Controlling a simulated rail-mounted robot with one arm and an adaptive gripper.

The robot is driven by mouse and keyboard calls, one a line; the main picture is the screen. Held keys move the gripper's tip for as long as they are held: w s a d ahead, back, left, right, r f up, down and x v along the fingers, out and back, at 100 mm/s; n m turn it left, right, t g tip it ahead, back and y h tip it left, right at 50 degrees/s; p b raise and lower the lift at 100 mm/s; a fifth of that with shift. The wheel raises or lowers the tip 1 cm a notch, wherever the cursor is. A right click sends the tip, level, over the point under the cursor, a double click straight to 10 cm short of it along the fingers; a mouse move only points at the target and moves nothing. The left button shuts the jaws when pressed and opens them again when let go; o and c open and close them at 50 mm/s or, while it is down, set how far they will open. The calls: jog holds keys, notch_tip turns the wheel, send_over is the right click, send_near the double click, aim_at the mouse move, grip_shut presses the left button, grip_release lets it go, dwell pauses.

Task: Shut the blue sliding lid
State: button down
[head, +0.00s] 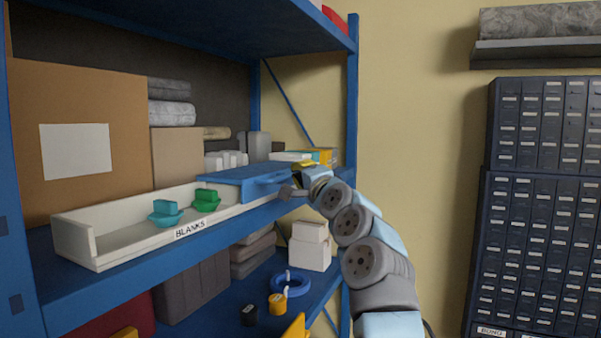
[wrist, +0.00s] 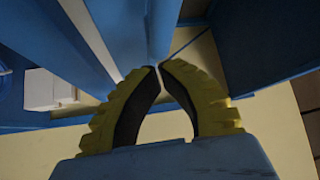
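The blue sliding lid (head: 235,174) lies over the right part of a long white tray (head: 75,237) labelled BLANKS, on the blue shelf. A handle (head: 275,181) shows on the lid. The left part of the tray is open, with a teal piece (head: 166,212) and a green piece (head: 206,200) in it. My gripper (head: 300,180) is at the lid's right end, its tips partly hidden in the head view. In the wrist view my gripper (wrist: 160,67) has its yellow fingers drawn together, tips almost meeting, close to blue surfaces. I cannot tell whether it touches the lid.
A big cardboard box (head: 85,180) and grey containers (head: 258,146) stand behind the tray. White boxes (head: 310,248) and a blue tape ring (head: 290,284) are on the lower shelf. The shelf above limits headroom.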

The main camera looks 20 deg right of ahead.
jog(key=shift+s+a+f, duration=0.15)
jog(key=shift+a+f, duration=0.05)
jog(key=shift+a, duration=0.2)
jog(key=shift+s+a, duration=0.2)
jog(key=shift+s, duration=0.05)
jog(key=shift+s, duration=0.1)
jog(key=shift+a, duration=0.1)
